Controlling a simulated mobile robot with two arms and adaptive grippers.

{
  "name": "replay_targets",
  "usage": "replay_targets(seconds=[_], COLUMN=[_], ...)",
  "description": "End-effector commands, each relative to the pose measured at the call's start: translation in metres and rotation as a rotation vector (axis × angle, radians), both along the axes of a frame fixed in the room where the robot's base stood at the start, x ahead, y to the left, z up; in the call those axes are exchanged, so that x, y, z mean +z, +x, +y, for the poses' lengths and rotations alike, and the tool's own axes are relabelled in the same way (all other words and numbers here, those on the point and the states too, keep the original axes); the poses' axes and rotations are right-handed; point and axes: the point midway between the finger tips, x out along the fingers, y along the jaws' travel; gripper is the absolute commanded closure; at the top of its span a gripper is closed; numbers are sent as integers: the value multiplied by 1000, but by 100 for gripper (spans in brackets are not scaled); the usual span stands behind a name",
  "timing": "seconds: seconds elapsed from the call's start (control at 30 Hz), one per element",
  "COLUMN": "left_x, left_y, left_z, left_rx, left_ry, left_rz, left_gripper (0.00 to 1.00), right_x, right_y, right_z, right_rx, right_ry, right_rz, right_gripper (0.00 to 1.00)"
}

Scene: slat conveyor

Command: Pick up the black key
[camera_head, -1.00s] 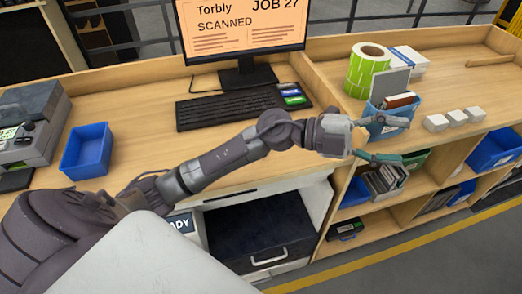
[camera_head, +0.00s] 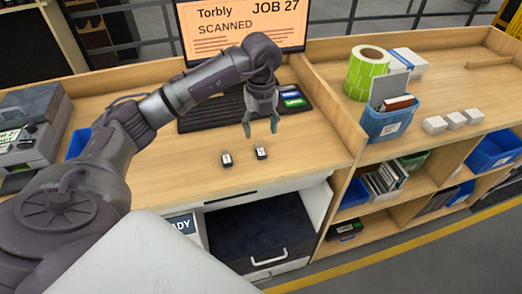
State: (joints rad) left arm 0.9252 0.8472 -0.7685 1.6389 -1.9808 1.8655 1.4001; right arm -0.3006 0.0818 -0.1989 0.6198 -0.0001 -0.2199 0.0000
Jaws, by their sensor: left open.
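My right gripper is not in view.
A black keyboard (camera_head: 212,112) and a monitor (camera_head: 232,27) stand behind. A blue bin (camera_head: 385,125) stands at the right, and a blue tray (camera_head: 77,143) is partly hidden by my arm. The desk's front right is clear.

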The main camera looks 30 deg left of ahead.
Motion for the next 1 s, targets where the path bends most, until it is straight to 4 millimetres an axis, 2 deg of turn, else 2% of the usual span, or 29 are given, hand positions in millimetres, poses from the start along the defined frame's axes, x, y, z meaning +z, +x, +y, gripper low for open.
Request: replay_targets(seconds=[0.13, 0.37, 0.5, 0.63, 0.93, 1.0], left_x=[-21, -37, -57, -76, -83, -83], left_y=[0, -1, -2, -1, 0, 0], left_z=[-1, -1, -1, -2, -1, -1], left_rx=[-1, -2, -2, -3, -3, -3], left_ry=[-2, -3, -3, -4, -3, -3], left_rz=[2, 3, 4, 2, -2, -2], left_gripper=[40, 40, 40, 40, 40, 51], right_x=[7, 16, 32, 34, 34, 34], right_y=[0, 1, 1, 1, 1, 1], right_z=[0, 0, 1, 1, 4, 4], right_rx=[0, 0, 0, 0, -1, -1], right_ry=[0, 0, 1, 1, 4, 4], right_rz=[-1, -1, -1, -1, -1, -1], right_gripper=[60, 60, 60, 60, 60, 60])
